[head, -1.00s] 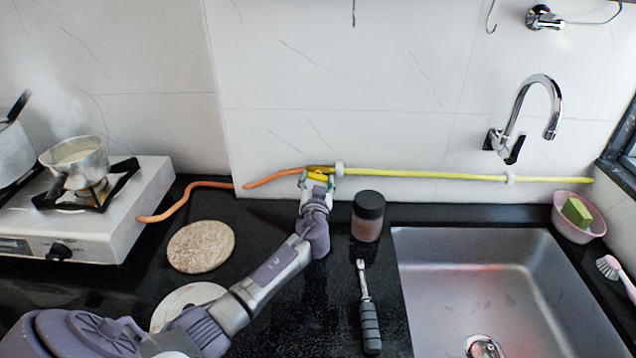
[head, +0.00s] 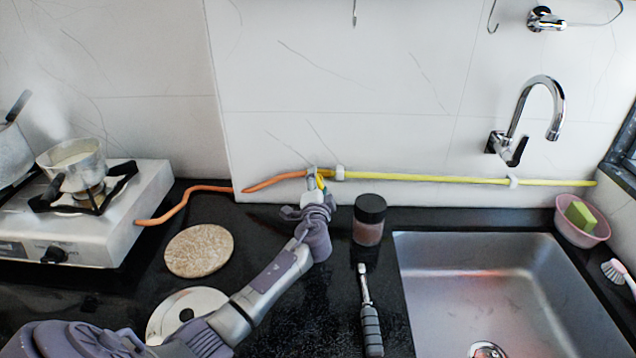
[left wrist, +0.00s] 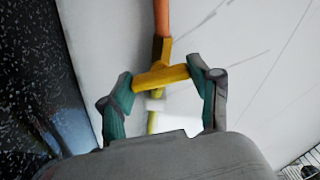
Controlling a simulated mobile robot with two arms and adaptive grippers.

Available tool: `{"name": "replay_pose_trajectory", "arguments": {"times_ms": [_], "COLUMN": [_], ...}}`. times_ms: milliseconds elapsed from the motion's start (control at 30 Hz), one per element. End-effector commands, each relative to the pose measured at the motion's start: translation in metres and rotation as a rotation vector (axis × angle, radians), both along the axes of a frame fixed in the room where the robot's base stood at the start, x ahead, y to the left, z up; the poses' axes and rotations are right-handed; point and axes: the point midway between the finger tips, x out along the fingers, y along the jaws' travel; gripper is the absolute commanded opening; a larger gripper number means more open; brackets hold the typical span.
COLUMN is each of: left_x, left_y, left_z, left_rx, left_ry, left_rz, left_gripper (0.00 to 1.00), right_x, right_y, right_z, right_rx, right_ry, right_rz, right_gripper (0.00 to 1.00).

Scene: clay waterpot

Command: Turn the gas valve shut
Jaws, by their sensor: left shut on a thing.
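The yellow gas valve handle (left wrist: 161,76) sits where the orange hose (head: 272,181) meets the yellow pipe (head: 430,179) along the wall. In the left wrist view the handle lies across the line of hose and pipe. My left gripper (head: 317,181) is at the valve, and its two teal fingers (left wrist: 160,78) close on the handle's two ends. In the head view only a small yellow part of the handle shows beside the fingers; the gripper hides the rest. My right gripper is in neither view.
A white stove (head: 148,205) with a steaming pot (head: 75,165) stands at left. A dark-lidded jar (head: 369,225) and a ratchet-like tool (head: 370,320) are close to the right of my arm. A round mat (head: 199,251) lies left of it. The sink (head: 480,262) is at right.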

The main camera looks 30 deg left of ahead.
Motion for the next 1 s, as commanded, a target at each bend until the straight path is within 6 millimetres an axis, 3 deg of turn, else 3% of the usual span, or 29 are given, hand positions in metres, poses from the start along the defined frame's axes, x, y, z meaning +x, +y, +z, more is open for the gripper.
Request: {"name": "replay_pose_trajectory", "arguments": {"times_ms": [500, 1000], "left_x": [0.0001, 0.0001], "left_y": [0.0000, -0.0003], "left_z": [0.0000, -0.0008], "left_rx": [0.295, 0.354], "left_ry": [0.182, 0.218], "left_rz": [-0.001, -0.002], "left_gripper": [0.28, 0.28], "right_x": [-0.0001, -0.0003], "right_y": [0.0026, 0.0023], "right_z": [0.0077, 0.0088], "right_rx": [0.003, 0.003], "right_ry": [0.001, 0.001], "right_rz": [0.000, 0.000], "right_gripper": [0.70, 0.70]}}
